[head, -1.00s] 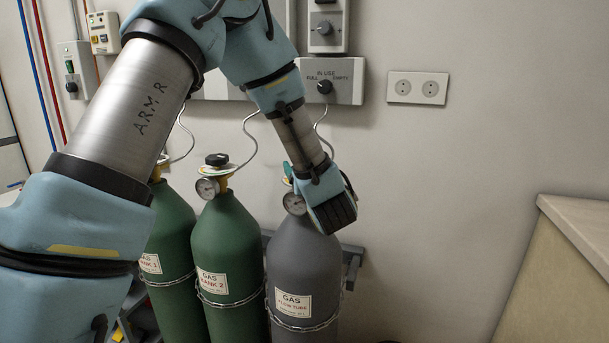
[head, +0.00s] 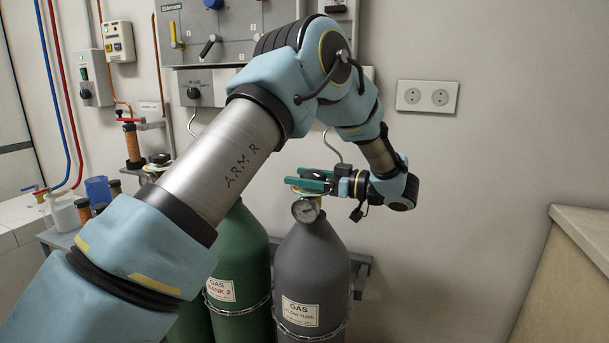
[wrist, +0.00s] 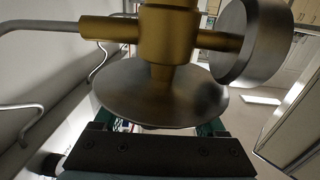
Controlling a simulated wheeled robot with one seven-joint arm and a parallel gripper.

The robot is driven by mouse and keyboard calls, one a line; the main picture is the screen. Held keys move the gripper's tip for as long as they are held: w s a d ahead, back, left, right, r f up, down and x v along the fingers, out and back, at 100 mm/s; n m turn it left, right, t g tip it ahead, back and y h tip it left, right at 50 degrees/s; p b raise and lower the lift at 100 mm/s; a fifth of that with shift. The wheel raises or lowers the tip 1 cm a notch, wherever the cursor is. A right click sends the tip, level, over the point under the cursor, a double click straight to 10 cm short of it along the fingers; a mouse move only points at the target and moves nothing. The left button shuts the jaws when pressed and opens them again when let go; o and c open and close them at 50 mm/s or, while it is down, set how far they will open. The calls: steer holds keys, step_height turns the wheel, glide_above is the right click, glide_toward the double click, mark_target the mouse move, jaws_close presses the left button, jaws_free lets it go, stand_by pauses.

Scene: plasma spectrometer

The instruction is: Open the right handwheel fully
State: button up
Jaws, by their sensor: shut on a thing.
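The right handwheel is a round metal disc (wrist: 150,98) on a brass valve in the wrist view. It tops the grey gas cylinder (head: 312,260) at the right, which has a round gauge (head: 305,211). My gripper (head: 297,178) reaches in from the right at the cylinder's top, its green fingers lying level. In the wrist view the green fingers lie on both sides of the disc, and the gripper is shut on it. In the head view the fingers hide most of the handwheel. How far it is turned cannot be told.
A green gas cylinder (head: 240,255) stands close on the left, partly behind my arm. A grey valve panel (head: 215,45) and a white socket plate (head: 427,96) are on the wall. A counter (head: 580,235) stands at the right. The wall side right of the cylinder is clear.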

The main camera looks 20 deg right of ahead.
steer(key=n+g+y+p, duration=0.2)
steer(key=g, duration=0.1)
steer(key=n+g+y+p, duration=0.1)
steer(key=n, duration=0.1)
steer(key=shift+s+a+r+g, duration=0.25)
steer(key=shift+s+r+g, duration=0.05)
steer(key=shift+g, duration=0.1)
steer(key=shift+s+a+f+n+g+y+p, duration=0.1)
steer(key=shift+s+f+n+g+y+p, duration=0.05)
steer(key=shift+n+g+y+p, duration=0.75)
steer(key=shift+a+g+p, duration=0.1)
steer(key=shift+g+p, duration=0.2)
steer(key=shift+g, duration=0.1)
steer(key=o, duration=1.3)
steer(key=shift+f, duration=0.1)
steer(key=shift+s, duration=0.1)
steer(key=shift+b+v, duration=0.4)
steer(key=shift+v, duration=3.4)
